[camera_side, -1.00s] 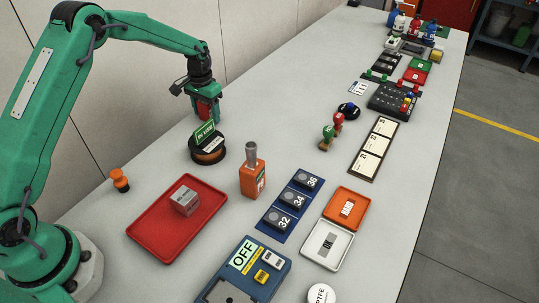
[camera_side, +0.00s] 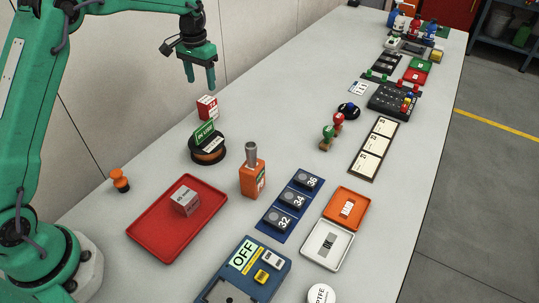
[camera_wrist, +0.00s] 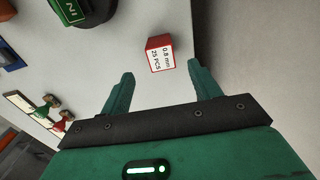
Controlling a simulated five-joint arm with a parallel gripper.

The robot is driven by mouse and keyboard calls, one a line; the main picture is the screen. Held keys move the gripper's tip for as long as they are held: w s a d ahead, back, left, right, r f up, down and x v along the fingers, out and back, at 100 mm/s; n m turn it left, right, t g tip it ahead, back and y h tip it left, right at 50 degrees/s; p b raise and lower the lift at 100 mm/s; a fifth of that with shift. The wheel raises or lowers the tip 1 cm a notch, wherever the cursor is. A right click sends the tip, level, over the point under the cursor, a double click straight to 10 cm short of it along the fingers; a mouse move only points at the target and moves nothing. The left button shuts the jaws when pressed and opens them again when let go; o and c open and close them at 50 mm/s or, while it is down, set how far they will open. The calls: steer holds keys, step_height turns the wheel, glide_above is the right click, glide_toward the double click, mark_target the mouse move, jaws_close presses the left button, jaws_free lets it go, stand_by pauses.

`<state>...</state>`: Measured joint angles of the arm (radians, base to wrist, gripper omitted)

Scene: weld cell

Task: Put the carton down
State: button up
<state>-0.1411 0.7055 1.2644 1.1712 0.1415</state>
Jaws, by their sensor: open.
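The red and white carton (camera_side: 207,107) stands on the grey table behind the round black holder with the green "IN USE" sign. In the wrist view the carton (camera_wrist: 160,53) shows a white label reading "0.8 mm 25 PCS" and lies beyond the fingertips, clear of both. My gripper (camera_side: 200,86) is open and empty, raised above the carton. In the wrist view its two fingers (camera_wrist: 160,75) are spread wide with bare table between them.
The "IN USE" holder (camera_side: 207,145) stands just in front of the carton. The table right of the carton is clear.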

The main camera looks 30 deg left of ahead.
steer(key=shift+r, duration=0.2)
stand_by(0.5)
steer(key=shift+s+d+r, duration=0.1)
steer(key=shift+s+r, duration=0.15)
steer(key=shift+r, duration=0.15)
steer(key=s+d+r+t, duration=0.1)
steer(key=s+d+r, duration=0.1)
steer(key=s+r, duration=0.55)
steer(key=s+d+r+t, duration=0.2)
steer(key=s+d+r, duration=0.1)
steer(key=s+r, duration=0.4)
steer(key=s+d+f+t, duration=0.1)
steer(key=s, duration=0.8)
steer(key=s+d+f+t, duration=0.1)
steer(key=s+f, duration=0.1)
steer(key=s, duration=0.7)
steer(key=shift+s+d+t, duration=0.3)
steer(key=shift+s+d, duration=0.1)
